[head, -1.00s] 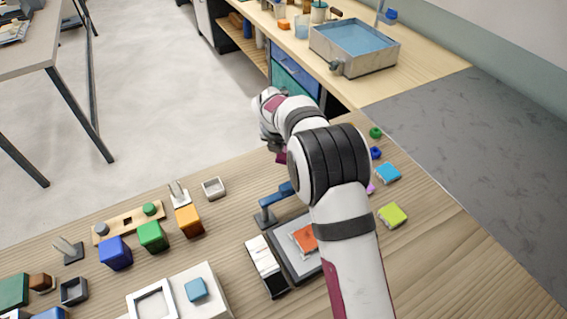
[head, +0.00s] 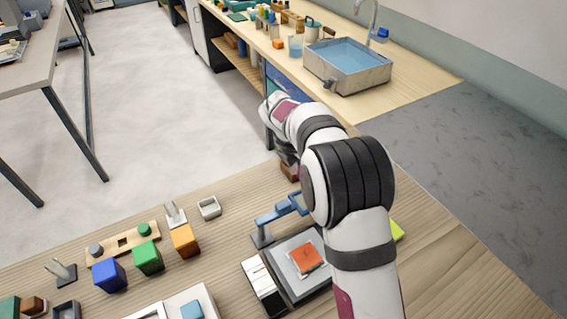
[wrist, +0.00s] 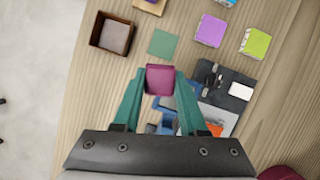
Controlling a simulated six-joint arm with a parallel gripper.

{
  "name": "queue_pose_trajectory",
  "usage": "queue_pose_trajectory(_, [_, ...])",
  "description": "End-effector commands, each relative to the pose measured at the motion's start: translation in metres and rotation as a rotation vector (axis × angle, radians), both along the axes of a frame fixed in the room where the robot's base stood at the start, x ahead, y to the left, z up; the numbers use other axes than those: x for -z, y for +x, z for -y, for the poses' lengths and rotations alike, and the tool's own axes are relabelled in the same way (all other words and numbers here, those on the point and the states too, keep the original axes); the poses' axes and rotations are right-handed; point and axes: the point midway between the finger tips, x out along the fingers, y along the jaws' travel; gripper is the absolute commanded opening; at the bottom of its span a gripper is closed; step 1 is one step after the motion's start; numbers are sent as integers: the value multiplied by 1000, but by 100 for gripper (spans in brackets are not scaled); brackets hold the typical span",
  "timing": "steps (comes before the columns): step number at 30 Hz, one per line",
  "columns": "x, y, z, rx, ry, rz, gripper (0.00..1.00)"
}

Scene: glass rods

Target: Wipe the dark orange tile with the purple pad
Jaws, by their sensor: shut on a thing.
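The dark orange tile (head: 307,257) lies on a pale square on a grey plate (head: 284,271), left of my forearm in the head view. Only part of the tile (wrist: 214,131) shows in the wrist view, at the lower right. My gripper (wrist: 160,82) has its teal fingers shut on a plum-purple pad (wrist: 160,78). The pad is up and left of the tile in the wrist view, apart from it. My fingers and the pad are hidden behind my arm in the head view.
A blue bracket (head: 277,212) stands close beside the plate. A black-and-white box (head: 263,284) is left of it. The wrist view shows a brown open box (wrist: 115,36), a green square (wrist: 163,43), a lilac block (wrist: 210,30) and a lime block (wrist: 255,43).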

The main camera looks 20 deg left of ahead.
Motion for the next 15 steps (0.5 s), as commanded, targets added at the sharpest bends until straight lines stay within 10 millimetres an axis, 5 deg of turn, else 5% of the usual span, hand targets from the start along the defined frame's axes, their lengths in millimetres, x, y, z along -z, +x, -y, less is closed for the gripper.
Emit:
queue_pose_trajectory(6, [-32, -23, 72, 594, 0, 3, 0])
queue_pose_trajectory(15, [-74, -69, 140, 1353, 3, 3, 0])
